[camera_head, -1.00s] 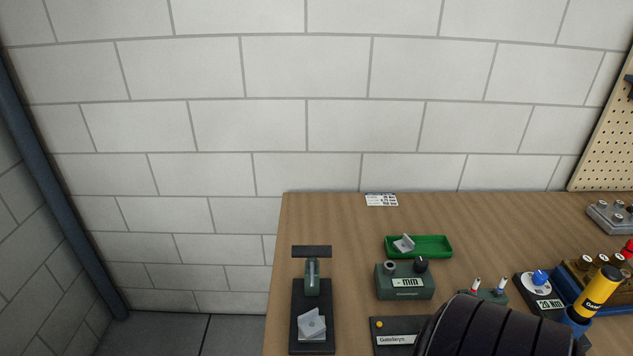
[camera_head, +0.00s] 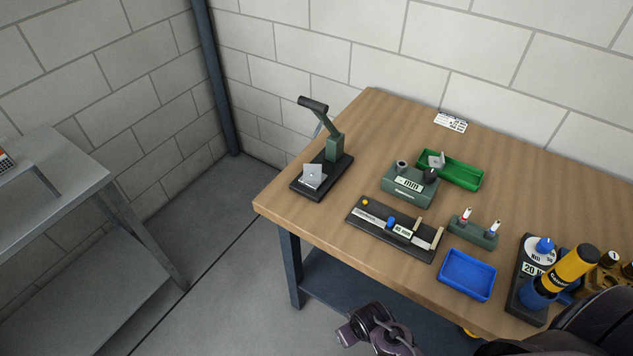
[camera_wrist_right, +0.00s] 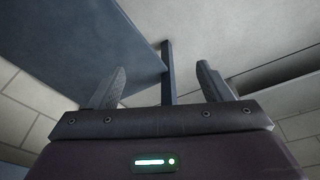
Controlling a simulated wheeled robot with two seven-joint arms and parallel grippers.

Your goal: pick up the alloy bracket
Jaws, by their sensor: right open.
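Two pale grey angled metal pieces look like brackets. One (camera_head: 313,175) sits on the black base of the green lever press at the table's left end. The other (camera_head: 437,160) lies in the green tray behind the green gauge block. I cannot tell by looks which is the alloy bracket. My right gripper (camera_wrist_right: 160,82) is open and empty in the right wrist view, its fingers apart, with no bracket there. I see no left gripper jaws in the head view.
The press (camera_head: 334,150) stands near the table's left edge. A black fixture (camera_head: 385,228), blue tray (camera_head: 467,274) and yellow-black tool (camera_head: 568,268) stand along the front. Part of my arm (camera_head: 375,330) shows below the table. A grey bench (camera_head: 60,185) stands left, with floor between.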

